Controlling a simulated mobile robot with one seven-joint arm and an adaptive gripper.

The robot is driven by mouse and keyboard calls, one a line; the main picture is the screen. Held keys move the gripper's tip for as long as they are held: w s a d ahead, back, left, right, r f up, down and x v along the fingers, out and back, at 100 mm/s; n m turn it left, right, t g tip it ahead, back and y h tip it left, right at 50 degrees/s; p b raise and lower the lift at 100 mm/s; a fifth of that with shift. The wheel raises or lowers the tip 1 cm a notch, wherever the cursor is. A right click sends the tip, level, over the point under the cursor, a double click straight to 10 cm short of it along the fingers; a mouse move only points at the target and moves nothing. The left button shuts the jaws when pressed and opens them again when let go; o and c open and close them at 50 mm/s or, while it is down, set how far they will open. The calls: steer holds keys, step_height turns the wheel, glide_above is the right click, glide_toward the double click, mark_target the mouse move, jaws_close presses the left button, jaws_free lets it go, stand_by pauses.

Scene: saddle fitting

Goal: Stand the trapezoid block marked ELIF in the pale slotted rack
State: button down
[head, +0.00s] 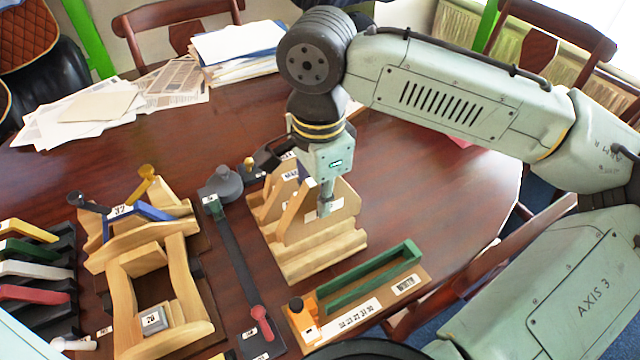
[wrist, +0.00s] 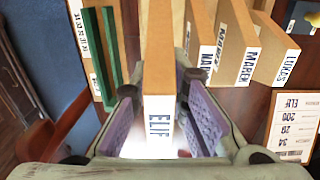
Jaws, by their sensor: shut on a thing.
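The trapezoid block marked ELIF (wrist: 158,75) is pale wood, with its white label facing the wrist camera. My gripper (wrist: 160,108) is shut on it, with purple finger pads on either side. In the head view my gripper (head: 326,190) points down over the pale slotted rack (head: 322,257), at its right part. Other labelled blocks, one marked MAREK (wrist: 238,45) and one marked LUKES (wrist: 274,50), stand to the right of the held block in the wrist view. The lower end of the ELIF block is hidden, so I cannot tell whether it sits in a slot.
A green-framed tray (head: 374,278) lies in front right of the rack. A dark strap with a red end (head: 240,265) lies left of it. A wooden saddle stand (head: 150,265) and a dark rack of coloured pieces (head: 35,270) are farther left. Papers (head: 235,45) lie at the back.

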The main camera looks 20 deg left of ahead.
mark_target(319, 226)
steer(key=shift+f+b, duration=1.95)
steer(key=shift+f, duration=0.1)
steer(key=shift+r, duration=0.15)
steer(key=shift+p, duration=0.45)
steer(key=shift+f+b, duration=0.85)
steer(key=shift+f, duration=1.25)
stand_by(0.5)
stand_by(1.1)
steer(key=c, duration=1.5)
jaws_free()
steer(key=shift+o, duration=0.4)
